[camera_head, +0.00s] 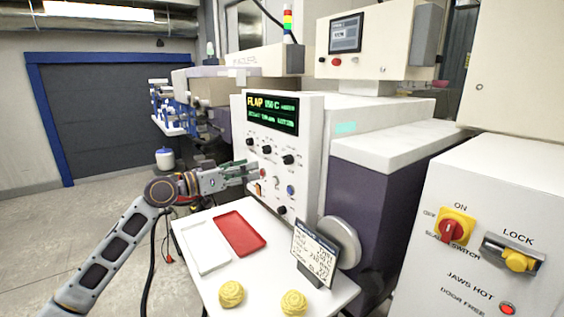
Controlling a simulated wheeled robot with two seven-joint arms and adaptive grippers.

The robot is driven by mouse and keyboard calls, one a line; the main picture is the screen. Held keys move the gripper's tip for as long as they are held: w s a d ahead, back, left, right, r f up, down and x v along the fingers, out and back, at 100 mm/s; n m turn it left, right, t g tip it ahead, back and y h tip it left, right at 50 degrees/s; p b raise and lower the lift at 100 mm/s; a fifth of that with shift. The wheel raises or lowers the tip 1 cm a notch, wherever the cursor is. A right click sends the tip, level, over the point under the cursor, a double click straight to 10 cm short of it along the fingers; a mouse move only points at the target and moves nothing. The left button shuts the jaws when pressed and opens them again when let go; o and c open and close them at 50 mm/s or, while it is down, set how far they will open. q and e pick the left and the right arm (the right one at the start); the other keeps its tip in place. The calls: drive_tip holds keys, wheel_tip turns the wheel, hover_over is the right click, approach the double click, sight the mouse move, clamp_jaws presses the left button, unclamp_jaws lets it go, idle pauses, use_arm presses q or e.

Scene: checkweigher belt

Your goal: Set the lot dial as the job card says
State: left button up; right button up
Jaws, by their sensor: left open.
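The white control panel (312,150) stands upright at the centre, with a lit display (271,111) at its top and several black knobs on its face, such as one at middle right (288,159) and one at the bottom (281,210). I cannot tell which knob is the lot dial; the labels are too small to read. The job card (315,250) stands tilted on the white table, its writing too small to read. My right gripper is not in view.
The white table (206,288) holds a red tray (240,233), a white tray (206,247) and two yellow lumps (231,294) (293,303). A cabinet (460,245) with a red-and-yellow switch (456,227) stands at right. The floor at left is mostly clear.

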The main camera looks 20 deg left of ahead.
sight(285, 160)
use_arm(q)
drive_tip(key=p+x, duration=0.3)
drive_tip(key=x, duration=0.8)
drive_tip(key=shift+r, duration=0.1)
drive_tip(key=shift+x, duration=0.8)
drive_tip(key=shift+d, duration=0.1)
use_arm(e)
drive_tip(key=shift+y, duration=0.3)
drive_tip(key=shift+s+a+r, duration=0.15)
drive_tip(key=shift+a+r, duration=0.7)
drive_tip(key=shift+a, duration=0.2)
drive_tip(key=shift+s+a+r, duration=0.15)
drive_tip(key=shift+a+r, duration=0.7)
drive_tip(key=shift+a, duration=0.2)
